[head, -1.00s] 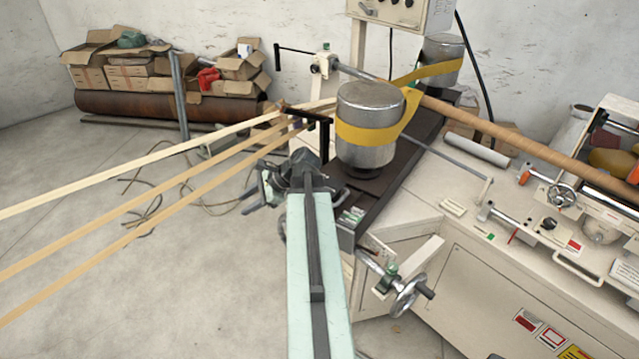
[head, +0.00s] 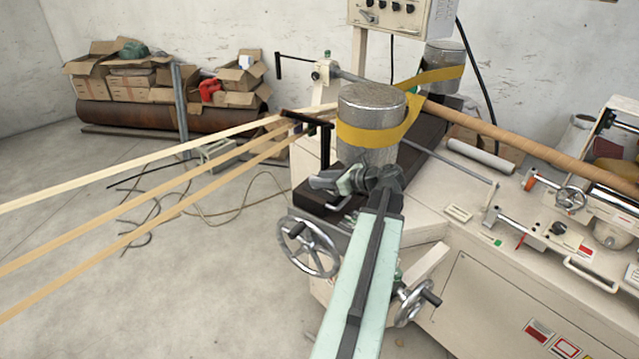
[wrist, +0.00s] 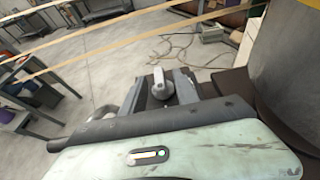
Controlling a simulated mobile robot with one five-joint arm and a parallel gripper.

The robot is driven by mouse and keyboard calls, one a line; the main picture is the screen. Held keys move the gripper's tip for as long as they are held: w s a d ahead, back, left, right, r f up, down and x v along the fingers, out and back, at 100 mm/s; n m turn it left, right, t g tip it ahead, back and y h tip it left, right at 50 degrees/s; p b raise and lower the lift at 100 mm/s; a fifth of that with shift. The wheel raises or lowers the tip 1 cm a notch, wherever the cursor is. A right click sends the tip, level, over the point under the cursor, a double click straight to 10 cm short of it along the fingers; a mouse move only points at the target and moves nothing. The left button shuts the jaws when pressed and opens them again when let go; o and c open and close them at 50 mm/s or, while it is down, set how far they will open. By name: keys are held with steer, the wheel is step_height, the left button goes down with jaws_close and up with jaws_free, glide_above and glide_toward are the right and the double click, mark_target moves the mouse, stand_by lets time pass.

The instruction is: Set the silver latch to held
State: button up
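A small silver lever, which looks like the silver latch (wrist: 162,88), shows between my gripper's fingers in the wrist view. In the head view a thin silver lever (head: 342,201) shows at the front edge of the dark bed, just below the gripper. My gripper (head: 322,182) is in front of the metal drum and points left. In the wrist view my gripper (wrist: 161,86) has its two grey fingers apart, one on each side of the lever. I cannot tell whether they touch it. The lever's base is partly hidden.
The metal drum (head: 362,115) with its yellow belt (head: 380,135) stands close behind the gripper. A handwheel (head: 309,247) is below left, and another (head: 415,303) is near my arm. Tan strips (head: 150,215) run in from the left. The floor at left is mostly clear.

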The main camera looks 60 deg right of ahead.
steer(key=shift+x, duration=0.85)
steer(key=shift+c, duration=0.3)
jaws_close()
steer(key=shift+d+n+y, duration=0.4)
steer(key=shift+n+y, duration=0.4)
steer(key=shift+y, duration=0.3)
steer(key=shift+n+y, duration=1)
steer(key=shift+a+n+g+y, duration=0.3)
steer(key=shift+n+y, duration=0.2)
steer(key=shift+y, duration=0.1)
